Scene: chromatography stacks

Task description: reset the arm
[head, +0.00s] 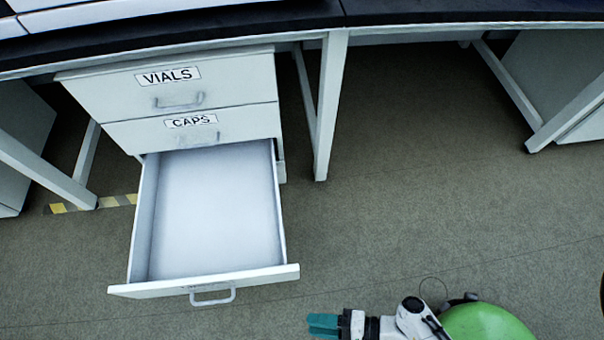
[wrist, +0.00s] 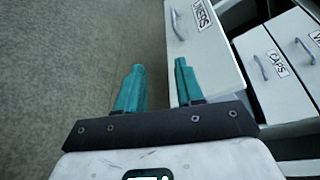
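My gripper (head: 323,325) shows at the bottom edge of the head view, with teal fingers pointing left. It is low, to the right of the pulled-out bottom drawer and apart from it. In the wrist view my gripper (wrist: 158,85) has its two teal fingers spread with an empty gap between them. Part of my arm is cut off by the lower edge of the head view.
The open bottom drawer (head: 215,215) looks empty and juts into the floor space; its labelled front (wrist: 200,45) is just beyond the fingers. VIALS (head: 175,90) and CAPS (head: 192,130) drawers are closed. A black-topped bench (head: 430,12) runs above. Floor right is clear.

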